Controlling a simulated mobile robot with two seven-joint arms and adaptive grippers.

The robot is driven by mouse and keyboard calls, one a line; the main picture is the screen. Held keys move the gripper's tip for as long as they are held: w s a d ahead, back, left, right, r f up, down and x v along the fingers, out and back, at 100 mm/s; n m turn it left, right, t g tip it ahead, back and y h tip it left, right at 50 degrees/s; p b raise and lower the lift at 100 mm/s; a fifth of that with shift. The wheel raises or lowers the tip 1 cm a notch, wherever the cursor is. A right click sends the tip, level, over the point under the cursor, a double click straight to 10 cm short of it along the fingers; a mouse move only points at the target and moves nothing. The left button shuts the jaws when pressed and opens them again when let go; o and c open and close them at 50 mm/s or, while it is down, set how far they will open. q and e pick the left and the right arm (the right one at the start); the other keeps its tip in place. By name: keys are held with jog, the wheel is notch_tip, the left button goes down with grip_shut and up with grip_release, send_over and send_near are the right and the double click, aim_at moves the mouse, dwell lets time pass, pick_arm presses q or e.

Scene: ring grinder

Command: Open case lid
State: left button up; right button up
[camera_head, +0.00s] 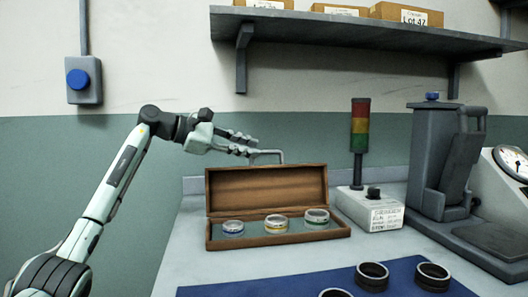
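The wooden case (213,240) stands on the bench with its lid (266,188) raised upright at the back. A thin grey bent handle (270,153) rises above the lid's top edge. My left gripper (256,147) is just above and left of the lid, its fingers apart and pointing right. Its fingertips overlap the handle's left end in the picture; whether they touch it I cannot tell. My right gripper is out of view.
A blue mat (240,291) with several dark rings lies in front. Right of the case stand a signal light box (360,207), a grey press-like machine (436,160) and a dial gauge (513,165). A shelf (350,30) with boxes hangs above.

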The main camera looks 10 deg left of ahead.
aim_at(264, 152)
pick_arm(q)
jog(key=x, duration=0.4)
jog(key=shift+w+d+f, duration=0.1)
jog(key=shift+w+d, duration=0.2)
jog(key=shift+d, duration=0.1)
grip_shut()
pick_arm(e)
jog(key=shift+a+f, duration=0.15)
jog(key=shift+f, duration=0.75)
